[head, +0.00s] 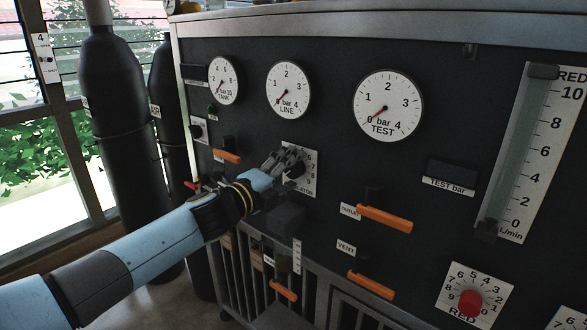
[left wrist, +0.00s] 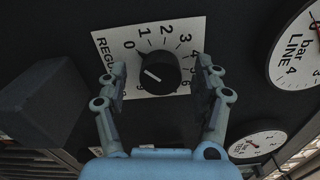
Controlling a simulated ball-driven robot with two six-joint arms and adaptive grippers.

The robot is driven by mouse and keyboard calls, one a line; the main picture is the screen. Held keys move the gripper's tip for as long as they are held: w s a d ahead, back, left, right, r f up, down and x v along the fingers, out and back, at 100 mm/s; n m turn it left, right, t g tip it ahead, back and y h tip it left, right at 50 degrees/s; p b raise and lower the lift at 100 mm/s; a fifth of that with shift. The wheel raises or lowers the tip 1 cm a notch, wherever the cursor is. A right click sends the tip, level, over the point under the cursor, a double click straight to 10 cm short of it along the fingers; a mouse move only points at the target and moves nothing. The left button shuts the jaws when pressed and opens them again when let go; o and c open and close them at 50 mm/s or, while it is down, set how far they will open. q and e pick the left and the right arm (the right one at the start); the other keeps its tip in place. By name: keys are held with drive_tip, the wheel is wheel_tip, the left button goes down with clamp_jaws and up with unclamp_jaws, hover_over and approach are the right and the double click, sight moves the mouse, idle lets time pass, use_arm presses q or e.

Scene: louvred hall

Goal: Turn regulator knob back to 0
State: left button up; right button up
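The regulator knob (left wrist: 160,72) is black and round on a white dial plate with numbers from 0 upward. It shows a white line on its face; I cannot tell exactly which number the line marks. My left gripper (left wrist: 163,80) is open, with one finger on each side of the knob and gaps visible between fingers and knob. In the head view my left gripper (head: 290,160) is at the dial plate (head: 310,180) and hides most of the knob. My right gripper is not in view.
Gauges for TANK (head: 223,81), LINE (head: 288,90) and TEST (head: 388,106) sit above, needles low. Orange levers stick out at OUTLET (head: 385,219) and VENT (head: 371,286). A dark block (left wrist: 50,103) juts out beside the dial. Black cylinders (head: 112,120) stand left.

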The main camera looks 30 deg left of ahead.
use_arm(q)
drive_tip(key=shift+s+f, duration=0.1)
drive_tip(key=shift+s, duration=0.35)
drive_tip(key=s+b, duration=0.5)
drive_tip(key=s, duration=0.1)
drive_tip(key=shift+a+b, duration=0.3)
